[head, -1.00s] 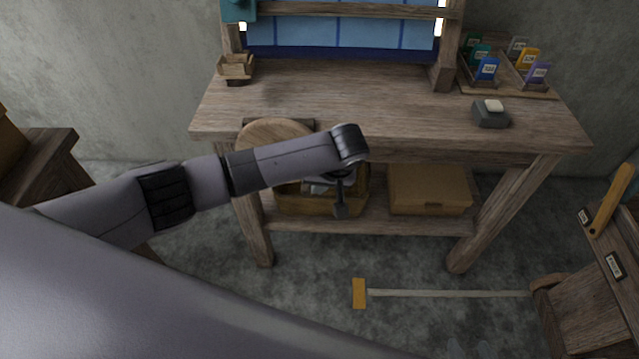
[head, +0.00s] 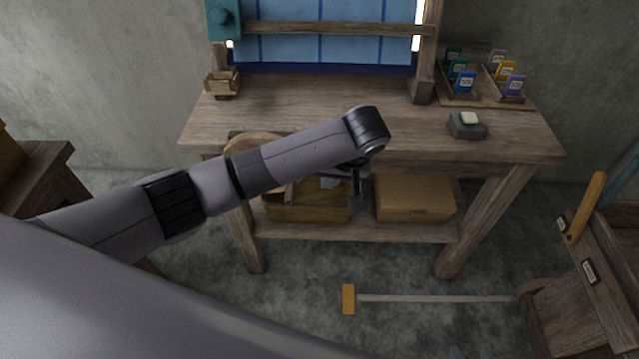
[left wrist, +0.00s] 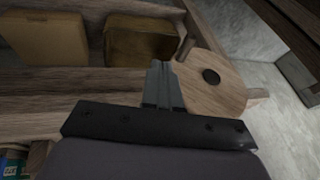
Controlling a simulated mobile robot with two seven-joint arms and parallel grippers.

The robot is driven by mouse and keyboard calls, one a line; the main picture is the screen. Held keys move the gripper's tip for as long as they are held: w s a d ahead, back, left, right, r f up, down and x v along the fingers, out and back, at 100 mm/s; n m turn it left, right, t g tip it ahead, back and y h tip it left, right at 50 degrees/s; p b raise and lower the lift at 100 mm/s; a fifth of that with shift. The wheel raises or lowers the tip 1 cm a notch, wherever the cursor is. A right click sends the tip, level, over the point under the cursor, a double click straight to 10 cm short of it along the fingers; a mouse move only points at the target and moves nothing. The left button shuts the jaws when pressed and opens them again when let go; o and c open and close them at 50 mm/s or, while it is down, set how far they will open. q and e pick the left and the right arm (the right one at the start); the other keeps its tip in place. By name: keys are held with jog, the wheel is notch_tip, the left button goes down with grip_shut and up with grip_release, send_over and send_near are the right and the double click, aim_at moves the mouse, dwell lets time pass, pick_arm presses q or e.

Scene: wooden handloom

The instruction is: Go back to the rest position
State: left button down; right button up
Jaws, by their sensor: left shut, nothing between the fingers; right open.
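My left arm reaches in from the left in the head view. My left gripper (head: 357,201) hangs down in front of the wooden bench (head: 320,140), near its front edge and above the lower shelf. In the left wrist view the left gripper's fingers (left wrist: 163,82) are together with nothing between them. A round wooden disc (left wrist: 212,80) with a dark hole lies beyond the fingers there; in the head view the arm partly hides it. My right gripper is not in view.
A yellow-ended pole (head: 430,298) lies on the floor. A wooden piece of furniture (head: 590,300) stands at the right. A card tray (head: 486,90) and a dark block (head: 467,127) are on the benchtop.

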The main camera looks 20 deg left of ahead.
pick_arm(q)
jog(key=shift+v, duration=1)
jog(key=shift+d+f, duration=0.1)
jog(key=shift+d, duration=0.15)
jog(key=s+d+f+m+t+h, duration=0.1)
jog(key=s+d+f+m+h, duration=0.1)
jog(key=s+d+f+h, duration=0.3)
jog(key=s+d+f+m+t+h, duration=0.1)
jog(key=s+f+m+h, duration=0.1)
jog(key=s+f, duration=0.35)
jog(key=s+a+f+m+t+y+p, duration=0.1)
jog(key=s+a+f+m+t, duration=0.1)
jog(key=s+a+t, duration=0.4)
jog(key=s+a, duration=0.5)
jog(key=a, duration=0.3)
jog(key=shift+s, duration=0.35)
